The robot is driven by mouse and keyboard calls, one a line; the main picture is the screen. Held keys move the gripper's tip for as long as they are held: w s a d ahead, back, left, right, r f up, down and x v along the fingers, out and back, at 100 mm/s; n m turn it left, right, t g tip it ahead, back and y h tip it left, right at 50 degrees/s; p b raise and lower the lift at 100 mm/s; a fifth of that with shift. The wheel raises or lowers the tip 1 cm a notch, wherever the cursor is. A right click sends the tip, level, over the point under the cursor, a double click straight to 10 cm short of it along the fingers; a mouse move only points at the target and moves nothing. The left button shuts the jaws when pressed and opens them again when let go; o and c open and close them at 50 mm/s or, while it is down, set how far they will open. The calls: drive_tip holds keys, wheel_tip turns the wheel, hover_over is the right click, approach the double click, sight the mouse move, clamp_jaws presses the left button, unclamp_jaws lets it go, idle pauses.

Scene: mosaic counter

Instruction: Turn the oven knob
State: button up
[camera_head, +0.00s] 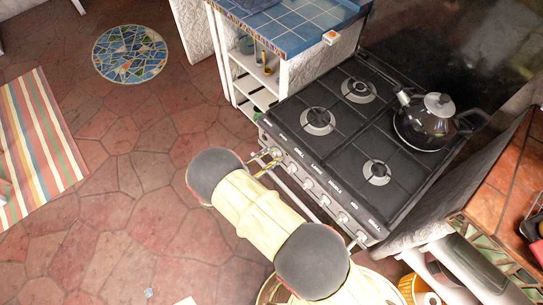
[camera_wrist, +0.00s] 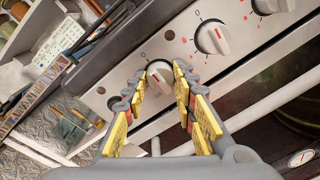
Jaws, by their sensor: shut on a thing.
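The stove (camera_head: 335,150) has a row of pale knobs along its dark front edge. My gripper (camera_head: 267,160) is at the left end of this row, with my arm reaching in from below. In the wrist view, the two yellow fingers of my gripper (camera_wrist: 160,76) are on either side of a white round oven knob (camera_wrist: 160,70) and are shut on it. The knob has a raised grip bar, partly hidden by the fingers. A second knob (camera_wrist: 212,38) with a red line stands to its right, with a "0" mark and red marks around it.
A black kettle (camera_head: 425,122) stands on the back right of the hob. A blue-tiled counter (camera_head: 290,30) with open shelves adjoins the stove's left side. In the wrist view, a white oven handle bar (camera_wrist: 260,108) runs below the knobs.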

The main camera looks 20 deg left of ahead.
drive_tip(key=o, duration=1)
drive_tip(key=shift+o, duration=0.8)
drive_tip(key=f+v, duration=0.1)
drive_tip(key=v, duration=1.1)
drive_tip(key=shift+r, duration=0.45)
